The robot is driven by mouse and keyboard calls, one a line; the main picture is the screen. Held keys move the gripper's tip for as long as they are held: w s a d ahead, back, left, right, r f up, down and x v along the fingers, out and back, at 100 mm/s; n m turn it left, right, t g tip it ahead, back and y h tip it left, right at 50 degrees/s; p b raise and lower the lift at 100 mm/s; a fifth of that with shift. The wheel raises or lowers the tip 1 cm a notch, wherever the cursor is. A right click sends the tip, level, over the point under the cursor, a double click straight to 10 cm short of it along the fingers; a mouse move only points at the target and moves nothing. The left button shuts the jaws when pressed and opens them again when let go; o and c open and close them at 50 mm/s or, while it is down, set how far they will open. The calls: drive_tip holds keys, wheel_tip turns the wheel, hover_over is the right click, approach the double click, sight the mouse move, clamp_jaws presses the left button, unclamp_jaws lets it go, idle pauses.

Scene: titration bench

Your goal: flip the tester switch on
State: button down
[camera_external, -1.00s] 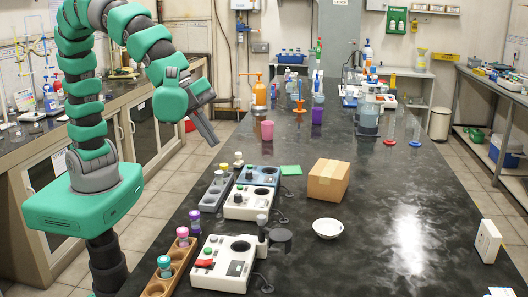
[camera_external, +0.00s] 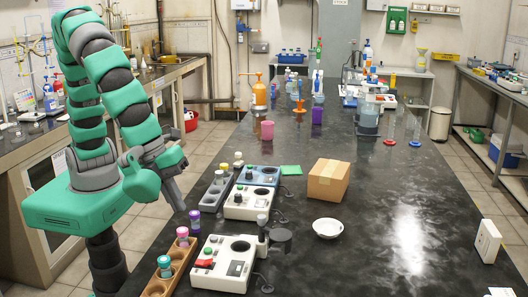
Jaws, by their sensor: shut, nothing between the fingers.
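A white tester box (camera_external: 240,251) stands at the near left of the black bench. It has a red switch (camera_external: 203,264), a green button (camera_external: 208,251) and a dark round well on top. The frame is too coarse to tell the switch's position. A second white box (camera_external: 235,210) and a blue box (camera_external: 243,178) of similar form stand behind it. My gripper (camera_external: 179,203) is shut and empty. It points down near the bench's left edge, above and behind the near box's switch in the picture, apart from it.
A wooden rack (camera_external: 165,284) with capped vials stands left of the near box; a grey vial rack (camera_external: 209,203) stands behind. A grey cylinder on a stand (camera_external: 280,239), a white bowl (camera_external: 328,228) and a cardboard box (camera_external: 329,181) are to the right. The bench's right side is mostly clear.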

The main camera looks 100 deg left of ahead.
sight(207, 261)
drive_tip(key=x, duration=1.3)
drive_tip(key=shift+f+p, duration=0.2)
drive_tip(key=shift+p, duration=0.2)
drive_tip(key=shift+w, duration=0.1)
drive_tip(key=shift+g+p, duration=0.3)
drive_tip(key=shift+p, duration=0.25)
drive_tip(key=shift+f, duration=0.15)
